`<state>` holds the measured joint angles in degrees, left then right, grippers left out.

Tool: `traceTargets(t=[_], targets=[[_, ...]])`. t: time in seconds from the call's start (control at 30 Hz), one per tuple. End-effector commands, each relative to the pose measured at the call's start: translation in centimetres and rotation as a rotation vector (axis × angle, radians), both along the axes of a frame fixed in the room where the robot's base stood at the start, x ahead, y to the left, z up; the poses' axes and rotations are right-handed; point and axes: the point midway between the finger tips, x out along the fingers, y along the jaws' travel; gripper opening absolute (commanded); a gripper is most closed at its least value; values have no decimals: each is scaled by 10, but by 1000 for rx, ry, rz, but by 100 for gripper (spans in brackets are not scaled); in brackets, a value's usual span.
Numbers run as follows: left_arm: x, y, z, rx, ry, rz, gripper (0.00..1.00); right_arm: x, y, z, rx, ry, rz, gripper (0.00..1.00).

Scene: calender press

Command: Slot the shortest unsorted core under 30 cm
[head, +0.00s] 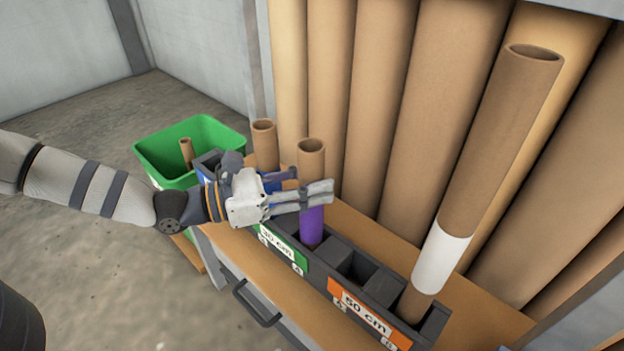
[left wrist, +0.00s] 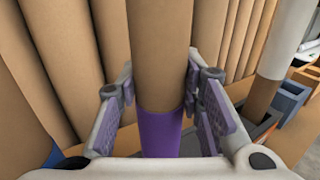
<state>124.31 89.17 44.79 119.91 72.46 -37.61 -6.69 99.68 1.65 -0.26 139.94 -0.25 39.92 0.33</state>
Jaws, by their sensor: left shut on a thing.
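My left gripper (head: 318,195) is shut on a brown cardboard core with a purple band (head: 312,226). The core is upright, and its lower end is in or just over a slot of the dark grey rack (head: 372,305); I cannot tell whether it touches the bottom. In the left wrist view the core (left wrist: 160,55) runs between the two finger pads. The rack has a green label (head: 282,249), whose number is hard to read, and an orange label (head: 362,312) reading 60 cm. My right gripper is not in view.
A tall core with a white band (head: 441,258) stands in the rack's right end. Another brown core (head: 265,148) stands behind my gripper. A green bin (head: 160,153) at the left holds a short core (head: 187,152). Large brown rolls (head: 375,90) line the back.

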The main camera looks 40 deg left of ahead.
Motion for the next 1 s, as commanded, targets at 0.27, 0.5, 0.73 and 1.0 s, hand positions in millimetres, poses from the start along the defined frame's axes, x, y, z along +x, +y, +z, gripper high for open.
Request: traceTargets(t=[0.27,0.5,0.73,1.0], targets=[[0,0,-8,0,0,0,0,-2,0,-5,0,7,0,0],[0,0,-7,0,0,0,57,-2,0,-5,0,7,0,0],[-3,2,-7,0,0,2,57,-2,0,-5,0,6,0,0],[-55,40,-8,2,1,10,57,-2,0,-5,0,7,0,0]])
